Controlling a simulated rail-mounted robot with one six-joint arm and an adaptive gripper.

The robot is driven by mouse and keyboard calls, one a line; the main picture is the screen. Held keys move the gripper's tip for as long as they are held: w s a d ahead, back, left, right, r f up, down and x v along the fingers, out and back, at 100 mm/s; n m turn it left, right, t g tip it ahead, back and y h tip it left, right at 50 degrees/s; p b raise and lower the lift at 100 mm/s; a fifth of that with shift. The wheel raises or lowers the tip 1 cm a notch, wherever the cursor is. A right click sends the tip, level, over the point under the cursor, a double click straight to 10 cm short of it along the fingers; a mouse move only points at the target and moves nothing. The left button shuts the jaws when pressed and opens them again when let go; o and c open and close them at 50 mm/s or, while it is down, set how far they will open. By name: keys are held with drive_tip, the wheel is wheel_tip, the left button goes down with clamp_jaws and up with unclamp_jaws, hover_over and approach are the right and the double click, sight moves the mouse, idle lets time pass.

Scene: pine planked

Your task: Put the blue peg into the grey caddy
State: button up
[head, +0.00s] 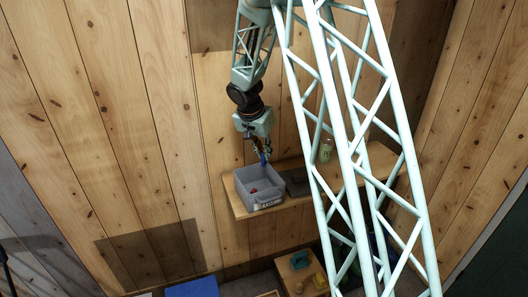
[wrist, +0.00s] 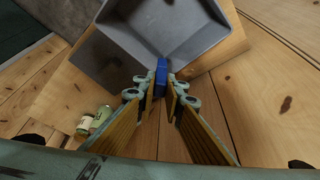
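The grey caddy (head: 273,203) stands on a wooden wall shelf, with a small red thing inside and a label on its front. My gripper (head: 264,157) is above the caddy's back part in the head view. In the wrist view, my gripper (wrist: 161,88) is shut on the blue peg (wrist: 162,70), which sticks out beyond the fingertips. The caddy (wrist: 178,25) lies just past the peg in that view. The peg looks small in the head view, and I cannot tell its exact height over the rim.
A green can (head: 326,150) stands further right; two cans (wrist: 102,113) show in the wrist view. Below are a wooden stand (head: 287,268) with small items and a blue surface (head: 193,288).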

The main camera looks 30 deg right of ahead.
drive_tip(key=o, duration=0.7)
drive_tip(key=shift+o, duration=0.2)
drive_tip(key=shift+r, duration=0.15)
drive_tip(key=v, duration=1.1)
drive_tip(key=shift+a+r, duration=0.2)
drive_tip(key=shift+r, duration=0.05)
drive_tip(key=shift+s+r, duration=0.1)
drive_tip(key=shift+s, duration=0.1)
idle(0.8)
